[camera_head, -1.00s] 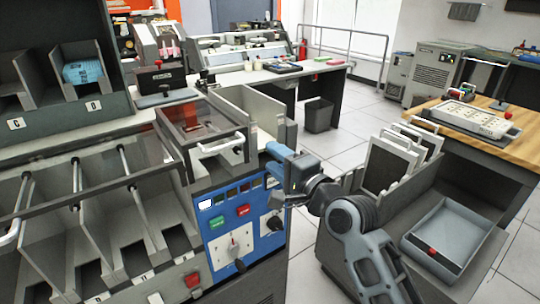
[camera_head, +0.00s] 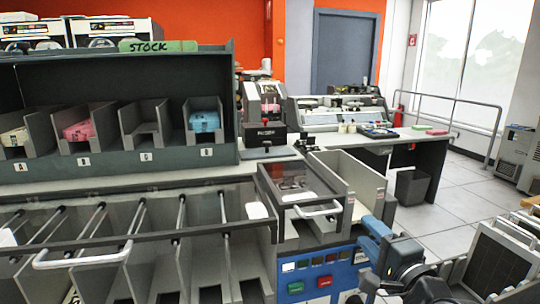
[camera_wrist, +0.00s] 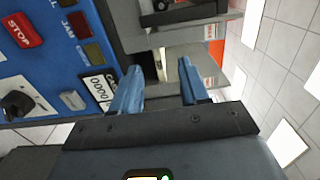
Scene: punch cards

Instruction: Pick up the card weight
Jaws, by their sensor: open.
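My gripper (camera_head: 371,224) is in front of the sorting machine's blue panel, to the right of and below the clear-lidded card hopper (camera_head: 303,187). In the wrist view its two blue fingers (camera_wrist: 160,67) are apart with nothing between them. A dark part with a handle-like shape (camera_wrist: 180,14) shows beyond the fingers at the top of the wrist view. I cannot tell whether it is the card weight. In the head view dark shapes show under the clear lid, too unclear to name. I cannot pick out the card weight for certain.
The blue control panel (camera_wrist: 50,50) with a red STOP button is close to the left finger. A white handle (camera_head: 318,211) sticks out from the hopper lid. A dark rack marked STOCK (camera_head: 105,75) holds coloured card stacks. Open floor (camera_head: 445,205) lies to the right.

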